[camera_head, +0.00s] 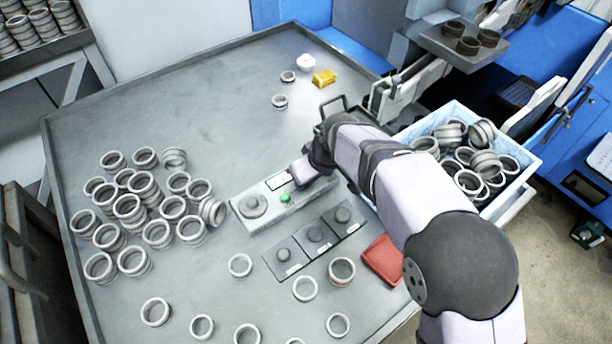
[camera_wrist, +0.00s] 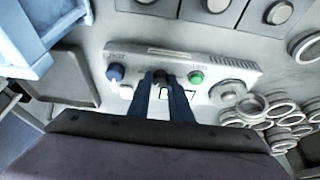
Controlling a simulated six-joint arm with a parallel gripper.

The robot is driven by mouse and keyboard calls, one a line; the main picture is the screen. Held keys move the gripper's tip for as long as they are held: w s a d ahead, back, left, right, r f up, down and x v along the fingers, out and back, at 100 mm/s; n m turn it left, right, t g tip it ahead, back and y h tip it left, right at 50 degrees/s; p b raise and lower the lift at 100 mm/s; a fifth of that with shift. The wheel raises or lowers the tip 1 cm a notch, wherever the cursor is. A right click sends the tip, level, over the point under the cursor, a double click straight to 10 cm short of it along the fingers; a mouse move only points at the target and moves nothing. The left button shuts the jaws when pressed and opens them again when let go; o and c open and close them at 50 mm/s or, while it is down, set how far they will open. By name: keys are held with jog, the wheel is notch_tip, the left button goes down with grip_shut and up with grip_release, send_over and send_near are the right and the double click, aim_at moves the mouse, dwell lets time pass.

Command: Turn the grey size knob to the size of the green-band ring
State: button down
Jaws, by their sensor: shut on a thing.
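The control box (camera_head: 262,222) lies on the table and carries a green button (camera_head: 285,198) and a round disc (camera_head: 253,205). In the wrist view the box (camera_wrist: 175,57) also shows a blue knob (camera_wrist: 115,73), the green button (camera_wrist: 196,77) and, between them, the grey size knob (camera_wrist: 160,75). My gripper (camera_wrist: 160,82) is shut on this knob, one finger at each side. In the head view my gripper (camera_head: 304,170) reaches down over the box's right end and hides the knobs there. I cannot make out a green band on any ring.
Many rings (camera_head: 130,207) crowd the table's left side. Three dark plates with round tops (camera_head: 315,234) lie in front of the box. A red tray (camera_head: 384,262) and a crate of rings (camera_head: 525,160) are at the right. The table's back left is clear.

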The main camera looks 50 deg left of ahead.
jog(key=n+g, duration=0.1)
jog(key=n, duration=0.2)
jog(key=shift+w+n, duration=0.15)
jog(key=shift+n, duration=0.15)
jog(key=shift+w+a+n+g+h, duration=0.1)
jog(key=shift+n+g+h, duration=0.45)
jog(key=shift+n, duration=0.95)
jog(key=c, duration=1.6)
grip_release()
jog(key=shift+v, duration=3.7)
jog(key=shift+w+d+f, duration=0.1)
jog(key=shift+w+d, duration=0.05)
jog(key=shift+d, duration=0.05)
